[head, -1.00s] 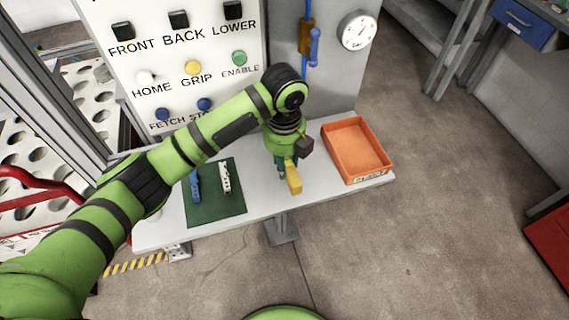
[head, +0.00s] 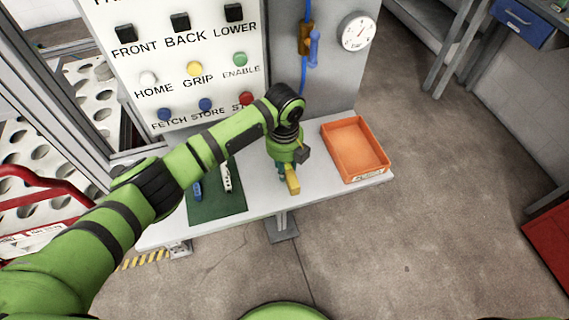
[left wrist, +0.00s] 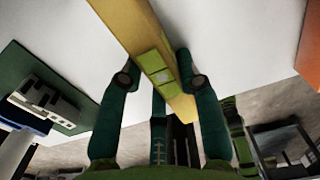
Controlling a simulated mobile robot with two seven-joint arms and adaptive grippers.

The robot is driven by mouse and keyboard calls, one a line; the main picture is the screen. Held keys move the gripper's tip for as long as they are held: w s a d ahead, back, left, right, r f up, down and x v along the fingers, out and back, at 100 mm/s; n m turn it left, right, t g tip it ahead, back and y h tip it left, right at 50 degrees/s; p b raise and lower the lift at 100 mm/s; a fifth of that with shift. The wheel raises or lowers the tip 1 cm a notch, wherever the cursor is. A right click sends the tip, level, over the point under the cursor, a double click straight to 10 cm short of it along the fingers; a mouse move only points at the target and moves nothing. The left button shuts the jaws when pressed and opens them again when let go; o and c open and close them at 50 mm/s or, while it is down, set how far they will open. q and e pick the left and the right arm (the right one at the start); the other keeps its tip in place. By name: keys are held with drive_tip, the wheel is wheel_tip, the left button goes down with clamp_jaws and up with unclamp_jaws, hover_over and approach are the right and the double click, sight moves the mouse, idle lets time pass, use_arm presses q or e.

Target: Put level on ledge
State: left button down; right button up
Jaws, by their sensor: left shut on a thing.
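The level is a yellow bar (head: 292,180) with light green patches, which also shows in the left wrist view (left wrist: 131,30). My left gripper (head: 284,169) is shut on it; in the left wrist view, its teal fingers (left wrist: 160,78) press the bar from both sides. The grey ledge (head: 262,192) lies beneath, in front of the button panel. The level is over the ledge's front part, between the green mat and the orange tray. I cannot tell whether it touches the ledge. My right gripper is out of view.
A green mat (head: 215,208) on the ledge's left holds a blue tool (head: 197,190) and a white tool (head: 227,178). An orange tray (head: 355,150) stands at the ledge's right end. The button panel (head: 180,45) and a dial gauge (head: 357,31) are behind.

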use_arm(q)
drive_tip(key=c, duration=0.9)
unclamp_jaws()
drive_tip(key=shift+o, duration=0.2)
drive_tip(key=shift+r, duration=0.3)
wheel_tip(320, 180, up, 12)
drive_tip(key=b, duration=0.1)
drive_tip(key=shift+f, duration=0.15)
